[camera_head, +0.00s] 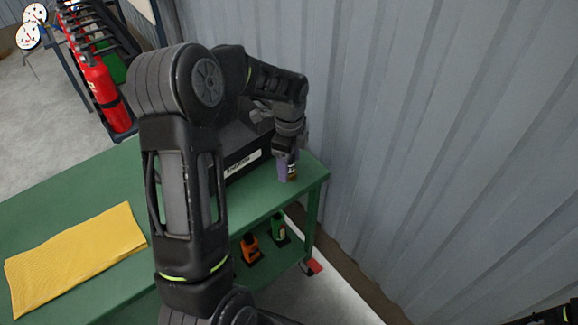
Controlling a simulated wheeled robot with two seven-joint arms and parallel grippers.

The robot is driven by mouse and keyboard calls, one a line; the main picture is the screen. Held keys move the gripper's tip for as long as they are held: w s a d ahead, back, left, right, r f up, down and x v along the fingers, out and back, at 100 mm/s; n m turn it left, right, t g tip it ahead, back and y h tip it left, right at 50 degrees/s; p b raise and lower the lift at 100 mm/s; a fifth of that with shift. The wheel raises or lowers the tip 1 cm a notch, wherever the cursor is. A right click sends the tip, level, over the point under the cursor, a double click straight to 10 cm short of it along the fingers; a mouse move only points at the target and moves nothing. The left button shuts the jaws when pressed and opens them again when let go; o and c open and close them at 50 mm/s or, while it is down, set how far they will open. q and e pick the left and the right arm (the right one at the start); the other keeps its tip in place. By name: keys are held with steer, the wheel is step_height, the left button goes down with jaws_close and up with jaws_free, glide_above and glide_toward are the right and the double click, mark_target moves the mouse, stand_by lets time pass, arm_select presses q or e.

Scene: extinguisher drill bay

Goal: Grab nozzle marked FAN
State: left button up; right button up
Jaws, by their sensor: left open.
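My left arm reaches across the green bench (110,185) to its right end. My left gripper (285,157) points down there and is open, right at a small purple-grey upright piece with a yellowish-brown band (289,172). The gripper partly covers its top, and I cannot tell whether the fingers touch it. It may be a nozzle, but no FAN marking can be read on it. A dark box (241,163) with a white label stands just left of it, partly behind my arm; the label is too small to read.
A yellow cloth (75,255) lies on the bench at the left. An orange item (250,248) and a green item (278,228) sit on the lower shelf. A grey corrugated wall (430,130) rises close behind the bench. Red extinguishers (103,92) stand in a rack at the back left.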

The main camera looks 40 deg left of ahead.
arm_select(q)
step_height(320, 180, down, 2)
steer(key=shift+f, duration=0.2)
steer(key=shift+c, duration=0.4)
jaws_close()
stand_by(0.6)
